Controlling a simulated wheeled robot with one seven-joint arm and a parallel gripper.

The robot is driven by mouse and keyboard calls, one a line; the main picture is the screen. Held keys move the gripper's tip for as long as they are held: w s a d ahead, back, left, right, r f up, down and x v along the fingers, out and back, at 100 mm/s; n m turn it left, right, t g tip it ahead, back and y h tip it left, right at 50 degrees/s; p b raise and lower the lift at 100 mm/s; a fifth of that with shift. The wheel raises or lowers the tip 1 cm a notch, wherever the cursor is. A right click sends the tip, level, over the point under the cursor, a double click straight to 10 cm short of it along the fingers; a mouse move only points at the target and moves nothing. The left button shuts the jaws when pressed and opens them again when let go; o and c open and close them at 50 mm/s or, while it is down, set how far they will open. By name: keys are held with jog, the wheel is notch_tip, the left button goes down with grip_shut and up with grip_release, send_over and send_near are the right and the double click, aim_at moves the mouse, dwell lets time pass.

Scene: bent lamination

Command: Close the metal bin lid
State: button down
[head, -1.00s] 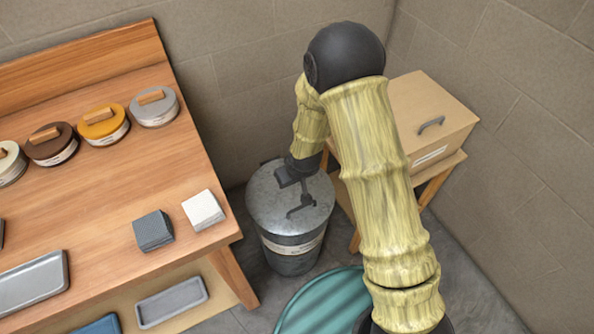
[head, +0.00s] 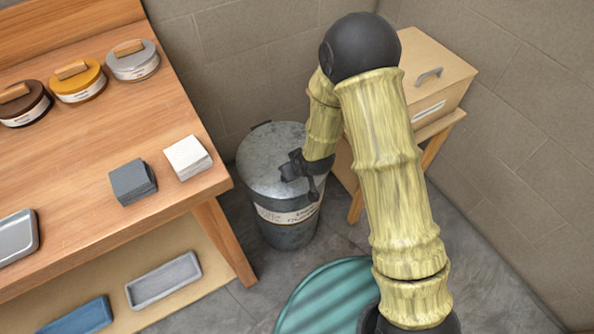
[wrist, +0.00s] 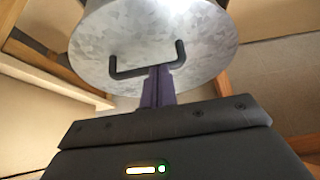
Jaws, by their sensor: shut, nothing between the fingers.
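The metal bin (head: 285,232) is a grey galvanized can with a pale label, standing on the floor right of the wooden bench. Its round grey lid (head: 262,160) lies over the top and looks seated on the rim, with a small dark hinge piece at the back. In the wrist view the lid (wrist: 205,50) fills the top, with a dark bar handle (wrist: 145,65) just beyond my shut fingers (wrist: 158,85). I cannot tell whether they touch it. My arm hides the lid's right side.
The bench (head: 90,160) on the left holds round lidded tins, a dark stack (head: 132,182) and a white stack (head: 187,157). A cardboard-coloured box (head: 430,75) on a wooden stand is behind my arm. A teal round mat (head: 325,300) lies in front.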

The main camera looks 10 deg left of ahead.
jog(key=shift+s+d+f, duration=0.3)
jog(key=shift+d+f, duration=0.05)
jog(key=shift+f, duration=0.25)
jog(key=shift+s+d+f, duration=0.3)
jog(key=shift+f, duration=0.25)
jog(key=shift+r, duration=0.1)
notch_tip(320, 180, up, 6)
jog(key=w+a+p, duration=0.1)
jog(key=w+p, duration=0.1)
jog(key=p, duration=0.2)
jog(key=s+d+f, duration=0.1)
jog(key=s+d, duration=0.4)
jog(key=s, duration=0.3)
jog(key=shift+d+f, duration=0.25)
jog(key=shift+d, duration=0.1)
jog(key=shift+w, duration=0.15)
